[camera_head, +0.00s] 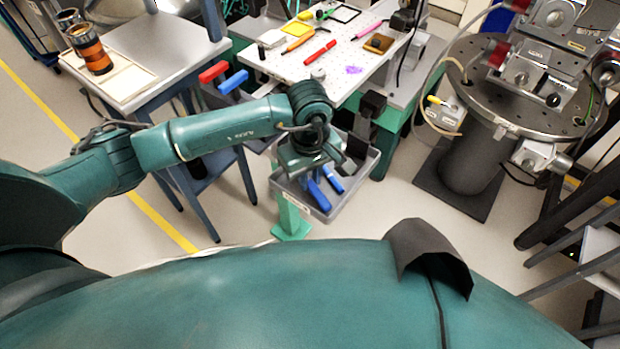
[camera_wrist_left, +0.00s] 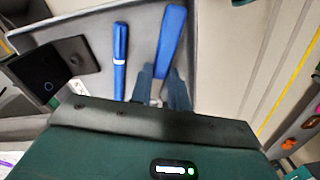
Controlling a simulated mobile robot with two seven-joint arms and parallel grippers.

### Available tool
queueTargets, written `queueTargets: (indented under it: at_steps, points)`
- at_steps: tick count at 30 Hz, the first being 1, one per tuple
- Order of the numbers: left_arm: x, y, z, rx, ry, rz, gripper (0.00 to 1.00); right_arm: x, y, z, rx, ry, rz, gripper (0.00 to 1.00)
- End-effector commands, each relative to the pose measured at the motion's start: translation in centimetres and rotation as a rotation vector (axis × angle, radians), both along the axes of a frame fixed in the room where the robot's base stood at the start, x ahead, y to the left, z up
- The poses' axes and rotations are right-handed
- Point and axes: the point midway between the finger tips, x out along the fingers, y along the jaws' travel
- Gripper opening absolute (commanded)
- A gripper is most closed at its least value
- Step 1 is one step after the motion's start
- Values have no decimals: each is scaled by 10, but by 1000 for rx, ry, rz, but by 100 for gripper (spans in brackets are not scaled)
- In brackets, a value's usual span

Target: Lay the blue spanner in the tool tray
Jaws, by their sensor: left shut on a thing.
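The tool tray (camera_head: 342,195) is a grey, shallow open tray beside the white bench, above a green post. It also shows in the wrist view (camera_wrist_left: 95,28). My left gripper (camera_head: 318,176) is over the tray, pointing down. In the wrist view its fingers (camera_wrist_left: 162,88) are shut on the blue spanner (camera_wrist_left: 172,40). The blue spanner's handle (camera_head: 319,196) reaches out over the tray floor; its far end is hidden between the fingers. I cannot tell whether it touches the floor. My right gripper is not in view.
A blue pen-like tool (camera_wrist_left: 119,60) lies in the tray beside the spanner. A dark block (camera_wrist_left: 45,70) is at the tray's left in the wrist view. The white bench (camera_head: 345,58) holds several tools behind. A round-topped instrument stand (camera_head: 465,160) is at right.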

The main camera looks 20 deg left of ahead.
Motion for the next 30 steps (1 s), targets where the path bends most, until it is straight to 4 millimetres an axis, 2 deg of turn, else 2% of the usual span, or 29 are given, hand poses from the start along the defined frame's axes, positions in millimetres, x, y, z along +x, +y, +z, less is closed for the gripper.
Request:
queueTargets:
  at_steps: [3, 14, 15, 22, 30]
  points:
    - [-1, 0, -16, 0, 3, 0, 0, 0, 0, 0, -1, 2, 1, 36]
    - [0, 0, -22, 1, -1, -2, 0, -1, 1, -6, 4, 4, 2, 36]
    - [0, 0, -21, 1, -1, -1, 19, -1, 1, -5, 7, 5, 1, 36]
    - [0, 0, -20, 1, -1, -1, 38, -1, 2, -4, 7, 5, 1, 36]
    - [0, 0, -19, 0, 0, -1, 39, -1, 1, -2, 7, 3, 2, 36]
